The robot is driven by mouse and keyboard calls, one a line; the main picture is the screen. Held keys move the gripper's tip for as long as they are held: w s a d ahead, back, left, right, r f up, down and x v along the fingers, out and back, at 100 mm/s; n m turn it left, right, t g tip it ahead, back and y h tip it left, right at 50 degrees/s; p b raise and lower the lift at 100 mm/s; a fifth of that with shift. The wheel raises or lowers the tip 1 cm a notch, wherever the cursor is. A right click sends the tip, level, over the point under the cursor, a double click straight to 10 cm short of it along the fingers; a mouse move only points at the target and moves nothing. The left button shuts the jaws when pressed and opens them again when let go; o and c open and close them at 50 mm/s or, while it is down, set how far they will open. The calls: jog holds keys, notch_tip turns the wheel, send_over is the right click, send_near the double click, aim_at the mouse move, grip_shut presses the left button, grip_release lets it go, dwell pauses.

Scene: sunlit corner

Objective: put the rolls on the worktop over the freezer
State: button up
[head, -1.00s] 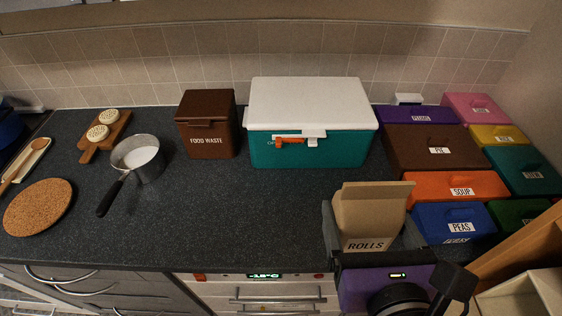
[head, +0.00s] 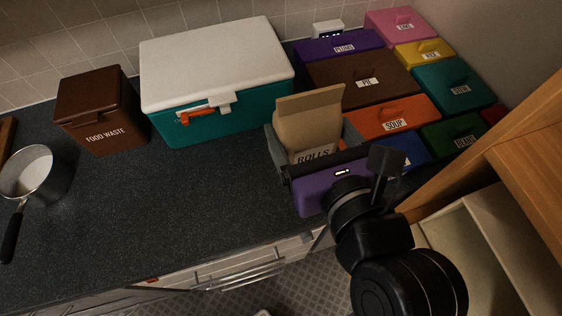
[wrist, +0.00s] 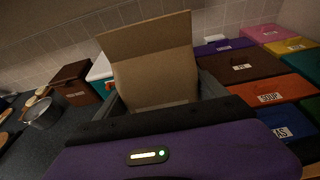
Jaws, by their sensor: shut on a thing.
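My gripper (head: 309,132), with a purple body and grey fingers, is shut on the box, one finger on each side. In the wrist view the box (wrist: 155,75) stands upright between the fingers, its lower part hidden by my gripper. I cannot tell whether its bottom touches the worktop. The dark speckled worktop (head: 190,200) runs over the freezer, whose pale front with a handle (head: 240,268) shows at its front edge.
A brown food waste bin (head: 100,115) and a saucepan (head: 35,175) are left. Several labelled coloured boxes, including SOUP (head: 390,115), crowd the right. Wooden shelving (head: 500,165) is close right. The worktop's middle is clear.

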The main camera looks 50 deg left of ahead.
notch_tip(320, 180, down, 19)
jog(key=shift+f+b, duration=0.2)
jog(key=shift+b, duration=0.75)
jog(key=shift+f, duration=0.3)
jog(key=o, duration=1.5)
jog(key=shift+f, duration=0.1)
jog(key=shift+o, duration=0.2)
jog(key=shift+r, duration=0.4)
jog(key=v, duration=1.2)
jog(key=shift+b, duration=0.45)
jog(key=shift+s, duration=0.1)
